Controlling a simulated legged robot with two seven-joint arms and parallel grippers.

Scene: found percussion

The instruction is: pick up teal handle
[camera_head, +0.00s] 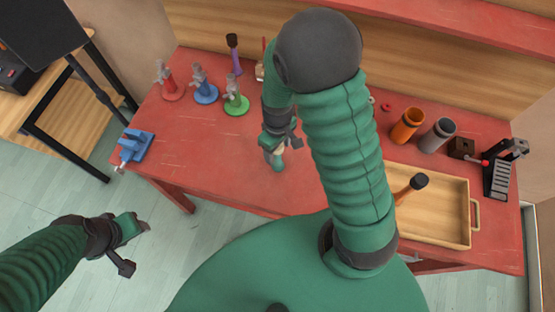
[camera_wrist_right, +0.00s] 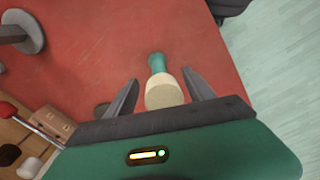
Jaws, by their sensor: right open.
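The teal handle (camera_wrist_right: 157,63) has a cream, rounded end. It lies over the red table in the right wrist view, with the cream end between the open fingers of my right gripper (camera_wrist_right: 162,82). I cannot tell whether either finger touches it. In the head view, the teal handle (camera_head: 278,166) shows small just below my right gripper (camera_head: 279,147), partly hidden by it. My left gripper (camera_head: 145,226) is at the lower left, off the table's front edge and over the floor; its jaw state is unclear.
The red table (camera_head: 210,140) has clear room left of my right gripper. Red, blue and green stands (camera_head: 205,92) are at the back left, a blue vise (camera_head: 136,146) at the left edge. A wooden tray (camera_head: 440,205), orange cup (camera_head: 407,126) and grey cup (camera_head: 438,135) are at the right.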

